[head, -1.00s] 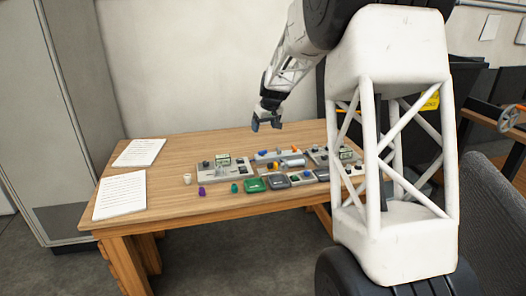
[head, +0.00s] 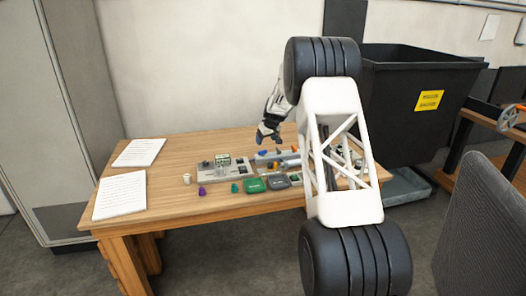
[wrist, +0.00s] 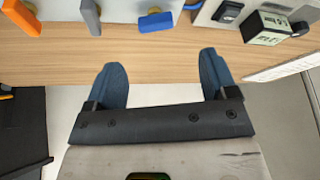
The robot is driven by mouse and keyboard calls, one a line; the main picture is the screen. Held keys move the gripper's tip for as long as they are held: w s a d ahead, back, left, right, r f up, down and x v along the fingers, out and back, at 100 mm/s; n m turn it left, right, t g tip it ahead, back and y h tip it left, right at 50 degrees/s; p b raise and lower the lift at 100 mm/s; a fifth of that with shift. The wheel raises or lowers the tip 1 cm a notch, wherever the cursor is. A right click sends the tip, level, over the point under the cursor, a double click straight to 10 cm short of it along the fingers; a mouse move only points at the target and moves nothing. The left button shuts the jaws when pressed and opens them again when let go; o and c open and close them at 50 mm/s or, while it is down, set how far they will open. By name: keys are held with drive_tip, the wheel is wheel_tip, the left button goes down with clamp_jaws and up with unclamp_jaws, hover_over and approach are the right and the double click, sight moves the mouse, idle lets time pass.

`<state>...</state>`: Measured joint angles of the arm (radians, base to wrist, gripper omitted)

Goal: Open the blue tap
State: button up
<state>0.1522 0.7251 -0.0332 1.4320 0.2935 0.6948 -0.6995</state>
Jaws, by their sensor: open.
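The blue tap (wrist: 155,22) shows at the top of the wrist view as a blue lever handle on a brass-coloured fitting. In the head view it is a small blue spot (head: 262,153) on a panel at the table's back. My gripper (wrist: 163,78) is open and empty, with its two blue-grey fingers apart. In the wrist view the blue handle lies beyond the fingertips, roughly in line with the gap between them and not touching. In the head view my gripper (head: 267,137) hangs just above the blue tap. My arm hides the right part of the panels.
A grey handle (wrist: 91,18) and an orange handle (wrist: 20,17) sit left of the blue one. A panel with a display box (wrist: 268,28) is to its right. A green tray (head: 254,186) and dark tray (head: 276,182) lie in front. The table's left side holds papers (head: 121,195).

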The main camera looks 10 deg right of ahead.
sight(263, 151)
drive_tip(key=shift+w+d+f, duration=0.2)
drive_tip(key=shift+w+f, duration=0.25)
drive_tip(key=shift+f, duration=0.05)
drive_tip(key=shift+f, duration=0.1)
drive_tip(key=shift+x, duration=3.8)
drive_tip(key=c, duration=0.9)
